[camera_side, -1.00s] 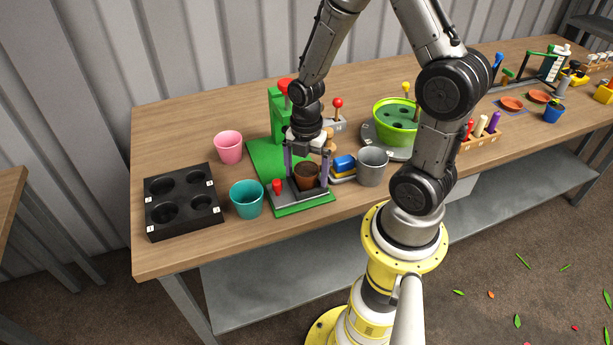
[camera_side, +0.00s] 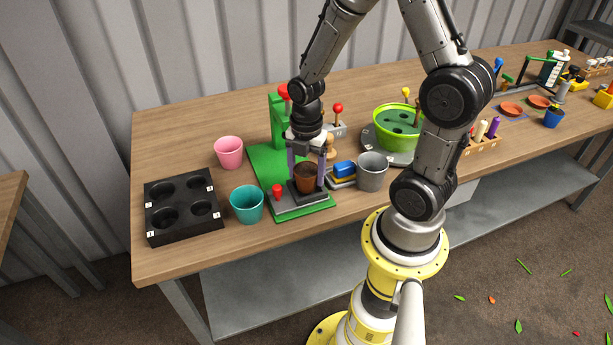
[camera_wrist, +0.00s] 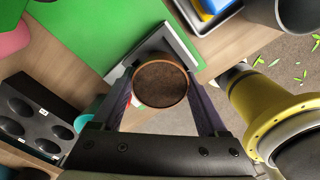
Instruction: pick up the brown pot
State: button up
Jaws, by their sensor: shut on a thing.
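The brown pot (camera_side: 307,178) is filled with dark soil and stands upright over the grey plate (camera_side: 291,203) at the front of the green machine (camera_side: 279,128). My gripper (camera_side: 307,176) points down with its purple fingers on either side of the pot, shut on it. In the wrist view the pot (camera_wrist: 160,83) sits between the two fingers (camera_wrist: 160,100), with its soil and rim seen from above. I cannot tell whether its base is clear of the plate.
A teal pot (camera_side: 246,204) and a black tray with holes (camera_side: 183,206) stand to the left, with a pink pot (camera_side: 229,152) behind. A grey pot (camera_side: 372,171) and a small blue-and-yellow item (camera_side: 344,170) are close on the right. A green planter (camera_side: 397,120) stands behind.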

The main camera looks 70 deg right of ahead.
jog(key=s+a+r, duration=0.2)
jog(key=s+r, duration=0.3)
jog(key=s, duration=0.1)
jog(key=s+a+r, duration=0.2)
jog(key=s+r, duration=0.4)
jog(key=s, duration=0.1)
jog(key=shift+s+a+r, duration=0.15)
jog(key=shift+a+r, duration=0.05)
jog(key=shift+a, duration=0.15)
dwell(0.6)
notch_tip(320, 180, up, 7)
send_over(312, 174)
jog(key=w+d+r, duration=0.2)
jog(key=w+d, duration=0.1)
jog(key=w, duration=0.9)
jog(key=w+d+f, duration=0.1)
jog(key=w+f, duration=1.1)
jog(key=w, duration=0.2)
jog(key=shift+w+f, duration=0.1)
jog(key=shift+f, duration=0.05)
